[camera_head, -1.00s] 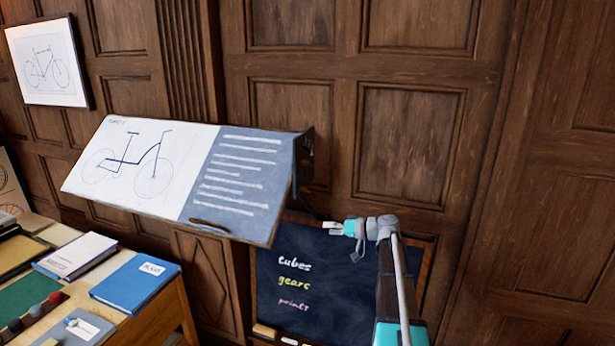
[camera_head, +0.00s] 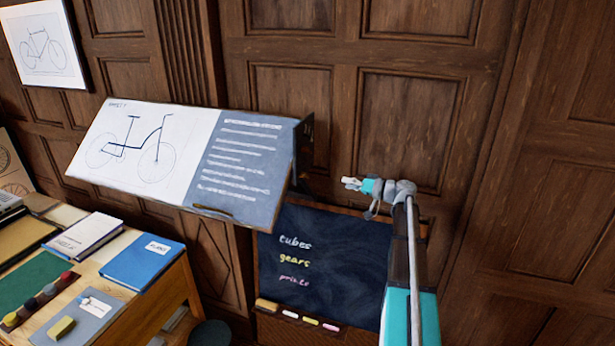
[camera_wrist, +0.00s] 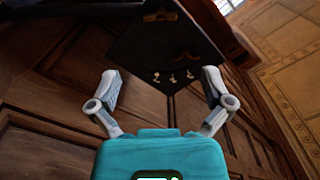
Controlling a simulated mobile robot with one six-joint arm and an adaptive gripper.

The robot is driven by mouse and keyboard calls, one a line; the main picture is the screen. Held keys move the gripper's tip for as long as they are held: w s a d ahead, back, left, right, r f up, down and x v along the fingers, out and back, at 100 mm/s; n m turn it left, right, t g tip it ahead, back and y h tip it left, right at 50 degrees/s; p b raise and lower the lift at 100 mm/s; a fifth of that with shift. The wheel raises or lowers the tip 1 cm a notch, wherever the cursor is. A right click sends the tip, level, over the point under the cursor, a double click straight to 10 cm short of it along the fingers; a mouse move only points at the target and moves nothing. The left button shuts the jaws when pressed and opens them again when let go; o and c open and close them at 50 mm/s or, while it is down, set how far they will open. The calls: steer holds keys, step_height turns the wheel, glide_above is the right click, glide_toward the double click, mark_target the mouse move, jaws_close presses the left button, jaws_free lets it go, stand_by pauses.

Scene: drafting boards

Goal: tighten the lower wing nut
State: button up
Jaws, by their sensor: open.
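The drafting board (camera_head: 262,165) is tilted, with a bicycle drawing on its left part and a blue written sheet on its right. Its dark side panel (camera_head: 304,145) faces my gripper. My gripper (camera_head: 350,183) is open and empty, right of that panel and apart from it. In the wrist view the open fingers (camera_wrist: 161,74) frame the dark panel (camera_wrist: 140,48) ahead. A brass-coloured fitting (camera_wrist: 160,16) shows near its top, and a second, dimmer one (camera_wrist: 186,57), perhaps the lower wing nut, sits below right. Several small pale pieces show beneath; their nature is unclear.
A chalkboard (camera_head: 350,262) with chalk writing stands below, against the panelled wall (camera_head: 405,130). A wooden table (camera_head: 165,300) at lower left carries a blue book (camera_head: 143,262) and other items. The space between my gripper and the drafting board looks free.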

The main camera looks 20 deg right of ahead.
mark_target(308, 176)
steer(key=x, duration=1.3)
steer(key=shift+w+a, duration=0.25)
steer(key=shift+a, duration=0.05)
steer(key=c, duration=1)
steer(key=shift+m, duration=0.3)
steer(key=m, duration=1.8)
steer(key=shift+m, duration=0.4)
steer(key=m, duration=0.6)
